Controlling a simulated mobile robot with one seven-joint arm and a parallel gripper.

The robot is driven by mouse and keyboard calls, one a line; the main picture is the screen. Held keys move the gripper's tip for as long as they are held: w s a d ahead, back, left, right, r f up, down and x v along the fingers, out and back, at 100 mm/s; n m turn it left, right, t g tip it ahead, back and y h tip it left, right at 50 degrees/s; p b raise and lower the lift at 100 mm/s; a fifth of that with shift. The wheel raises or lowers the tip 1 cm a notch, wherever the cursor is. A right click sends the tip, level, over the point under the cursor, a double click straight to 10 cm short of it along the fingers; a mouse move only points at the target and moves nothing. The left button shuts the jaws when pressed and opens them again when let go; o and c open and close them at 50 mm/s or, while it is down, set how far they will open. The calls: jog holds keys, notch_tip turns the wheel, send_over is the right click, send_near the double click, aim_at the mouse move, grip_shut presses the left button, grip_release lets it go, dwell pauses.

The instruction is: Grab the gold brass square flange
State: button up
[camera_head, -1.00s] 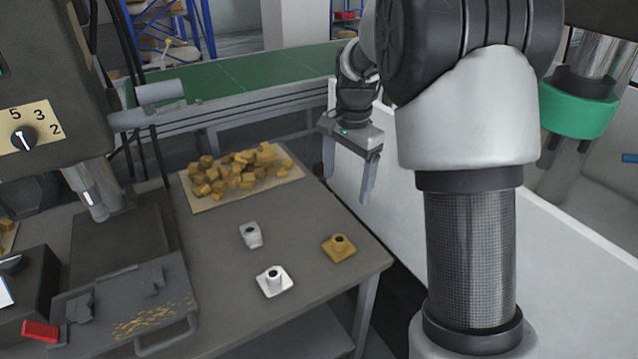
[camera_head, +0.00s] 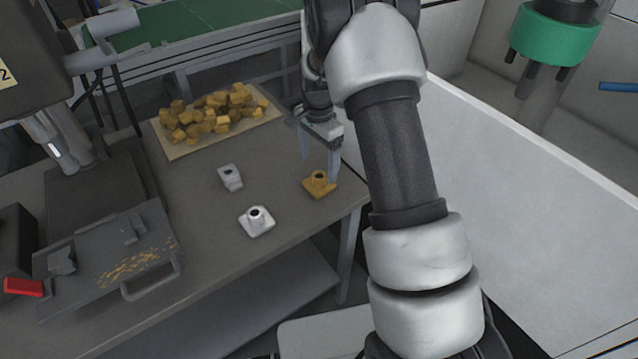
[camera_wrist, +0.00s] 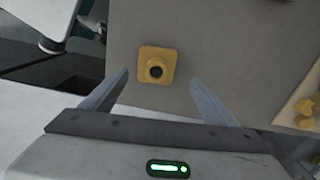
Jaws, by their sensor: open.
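The gold brass square flange (camera_head: 319,183) lies on the grey table near its right edge. It has a square base and a round raised hub with a dark hole. In the wrist view the flange (camera_wrist: 156,66) lies ahead of the gap between my fingers, roughly centred. My gripper (camera_head: 320,168) is open and empty, just behind the flange in the head view. In the wrist view both fingers of my gripper (camera_wrist: 162,85) are spread wider than the flange and do not appear to touch it.
Two silver-white flanges, one (camera_head: 231,177) further back and one (camera_head: 257,221) nearer, sit left of the gold one. A tray of several brass pieces (camera_head: 215,113) lies behind. A machine vise plate (camera_head: 110,255) is at left. A white tank wall (camera_head: 520,170) stands at right.

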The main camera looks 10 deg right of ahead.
aim_at(319, 176)
jog(key=f, duration=0.2)
jog(key=s+f, duration=0.1)
jog(key=f, duration=0.1)
jog(key=shift+f, duration=0.2)
jog(key=shift+w+f, duration=0.1)
jog(key=shift+f, duration=0.3)
jog(key=shift+w, duration=0.1)
jog(key=c, duration=1.8)
